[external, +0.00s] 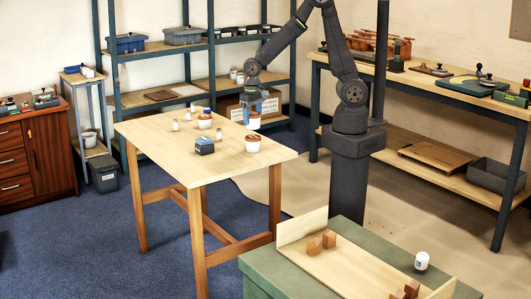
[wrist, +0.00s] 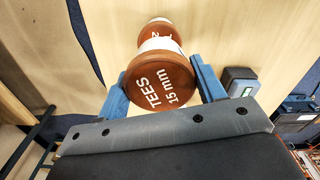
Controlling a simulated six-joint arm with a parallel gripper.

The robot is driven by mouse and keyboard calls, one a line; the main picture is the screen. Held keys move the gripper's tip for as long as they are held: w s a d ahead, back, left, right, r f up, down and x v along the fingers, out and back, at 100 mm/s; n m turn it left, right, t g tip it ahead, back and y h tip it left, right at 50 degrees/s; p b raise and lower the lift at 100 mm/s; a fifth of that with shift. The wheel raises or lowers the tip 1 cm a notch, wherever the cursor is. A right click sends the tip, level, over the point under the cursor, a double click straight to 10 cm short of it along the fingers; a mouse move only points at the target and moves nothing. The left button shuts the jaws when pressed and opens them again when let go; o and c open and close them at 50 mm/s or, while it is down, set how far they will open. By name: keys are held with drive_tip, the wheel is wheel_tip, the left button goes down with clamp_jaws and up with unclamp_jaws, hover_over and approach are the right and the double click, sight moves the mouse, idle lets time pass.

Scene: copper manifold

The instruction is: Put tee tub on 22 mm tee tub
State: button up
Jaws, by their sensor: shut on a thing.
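My gripper (external: 256,105) is shut on a white tub with a brown lid (wrist: 160,82) lettered "TEES 15 mm". Its blue fingers (wrist: 163,86) lie on either side of the tub in the wrist view. The held tub (external: 253,121) shows below the gripper at the table's right side; its exact height above the top is hard to tell. Another brown-lidded white tub (wrist: 154,31) lies just beyond it in the wrist view, partly hidden, with a "2" showing on its lid. It appears to be the tub (external: 252,143) nearer the camera in the external view.
A dark box with a pale label (external: 204,146) stands left of the near tub. The table's (external: 160,131) left and front areas are mostly clear.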

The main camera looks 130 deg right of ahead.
sight(253, 125)
drive_tip(key=shift+f, duration=1.95)
drive_tip(key=o, duration=1.3)
drive_tip(key=shift+f, duration=0.15)
wheel_tip(253, 125, up, 12)
drive_tip(key=shift+r, duration=0.15)
wheel_tip(253, 125, down, 12)
drive_tip(key=shift+f, duration=0.1)
drive_tip(key=shift+r, duration=0.85)
